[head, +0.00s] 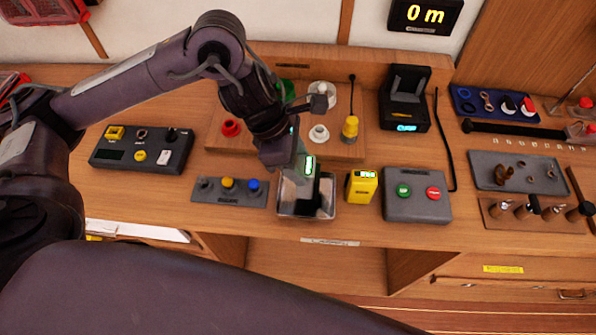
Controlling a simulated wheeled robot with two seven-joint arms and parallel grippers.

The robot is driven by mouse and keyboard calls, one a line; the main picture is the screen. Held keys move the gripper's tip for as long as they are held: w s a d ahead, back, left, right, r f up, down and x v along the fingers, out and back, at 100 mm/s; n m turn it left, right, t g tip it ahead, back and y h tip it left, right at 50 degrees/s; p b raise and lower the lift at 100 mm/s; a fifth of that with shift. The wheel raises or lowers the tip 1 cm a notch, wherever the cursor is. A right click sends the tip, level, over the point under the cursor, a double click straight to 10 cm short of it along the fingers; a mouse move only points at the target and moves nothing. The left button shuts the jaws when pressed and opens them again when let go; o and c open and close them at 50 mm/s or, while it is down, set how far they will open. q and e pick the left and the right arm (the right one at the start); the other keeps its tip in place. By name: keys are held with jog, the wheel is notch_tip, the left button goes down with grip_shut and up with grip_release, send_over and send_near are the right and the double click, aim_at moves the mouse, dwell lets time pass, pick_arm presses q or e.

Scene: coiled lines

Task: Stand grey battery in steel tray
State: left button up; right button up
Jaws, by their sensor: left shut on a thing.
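The steel tray (284,208) is a small, shiny open box near the front edge of the bench. My left gripper (305,172) reaches down over it from the upper left. It is shut on the grey battery (314,162), which has a lit green display and is partly hidden by the gripper. The battery appears roughly upright at the tray. A dark shape shows inside the tray, and I cannot tell whether the battery's base touches the tray floor. My right gripper is not in view.
A yellow battery (361,187) stands just right of the tray. A grey box with green and red buttons (417,208) is further right. A button strip (229,192) lies close on the left. Behind is a wooden board with coloured knobs and a yellow plug (350,128).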

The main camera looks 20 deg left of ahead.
pick_arm(q)
notch_tip(320, 180, down, 4)
jog(key=shift+r+b, duration=0.25)
jog(key=shift+b, duration=0.1)
jog(key=shift+f, duration=0.15)
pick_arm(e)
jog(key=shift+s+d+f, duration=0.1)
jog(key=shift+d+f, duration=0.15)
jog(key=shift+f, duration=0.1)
pick_arm(q)
jog(key=shift+f, duration=0.15)
jog(key=o, duration=1.5)
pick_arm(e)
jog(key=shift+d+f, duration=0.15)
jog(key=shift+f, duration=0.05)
